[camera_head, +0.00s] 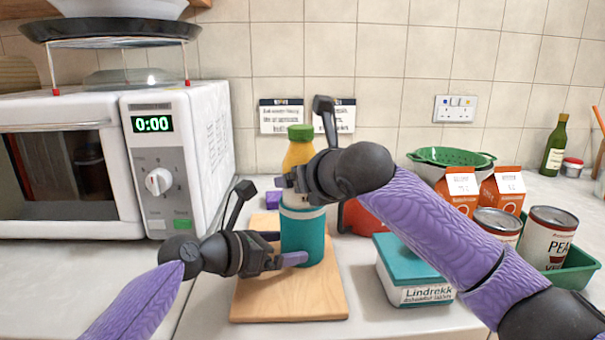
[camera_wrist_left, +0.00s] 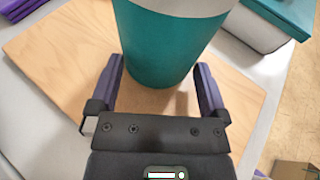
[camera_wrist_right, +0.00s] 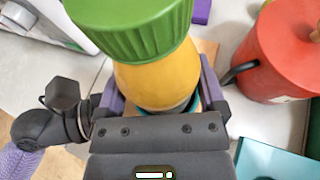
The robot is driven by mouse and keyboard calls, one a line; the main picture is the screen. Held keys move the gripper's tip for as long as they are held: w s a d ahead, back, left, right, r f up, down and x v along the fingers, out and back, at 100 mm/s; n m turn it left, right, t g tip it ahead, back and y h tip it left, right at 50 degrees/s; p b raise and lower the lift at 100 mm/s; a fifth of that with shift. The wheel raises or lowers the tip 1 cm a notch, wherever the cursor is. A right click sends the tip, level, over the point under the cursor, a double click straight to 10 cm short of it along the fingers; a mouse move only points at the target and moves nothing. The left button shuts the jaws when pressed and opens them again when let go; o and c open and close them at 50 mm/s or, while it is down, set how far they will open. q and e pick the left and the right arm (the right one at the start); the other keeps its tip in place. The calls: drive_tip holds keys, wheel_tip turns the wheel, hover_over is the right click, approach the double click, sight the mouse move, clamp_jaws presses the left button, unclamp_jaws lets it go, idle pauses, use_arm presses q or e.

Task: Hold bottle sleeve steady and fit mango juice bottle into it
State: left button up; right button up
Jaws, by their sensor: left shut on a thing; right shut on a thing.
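The teal bottle sleeve (camera_head: 302,236) stands upright on a wooden board. My left gripper (camera_head: 288,249) is shut on its lower part; in the left wrist view the sleeve (camera_wrist_left: 168,50) sits between the fingers of the gripper (camera_wrist_left: 160,92). The mango juice bottle (camera_head: 297,152), yellow with a green cap, is upright above the sleeve. My right gripper (camera_head: 296,185) is shut around the bottle, and its arm hides part of it. In the right wrist view the bottle (camera_wrist_right: 158,78) is between the fingers (camera_wrist_right: 158,88), with a teal rim just visible below it.
The wooden board (camera_head: 290,307) lies on the counter. A microwave (camera_head: 75,160) stands at left. At right are a teal-lidded box (camera_head: 415,285), juice cartons (camera_head: 460,192) and cans (camera_head: 548,238) by a green tray. A red canister (camera_wrist_right: 270,60) stands close right of the bottle.

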drive_tip(key=o, duration=1.3)
drive_tip(key=shift+f, duration=0.1)
drive_tip(key=shift+o, duration=0.2)
drive_tip(key=r+v, duration=0.1)
drive_tip(key=v, duration=1.1)
drive_tip(key=shift+r, duration=0.1)
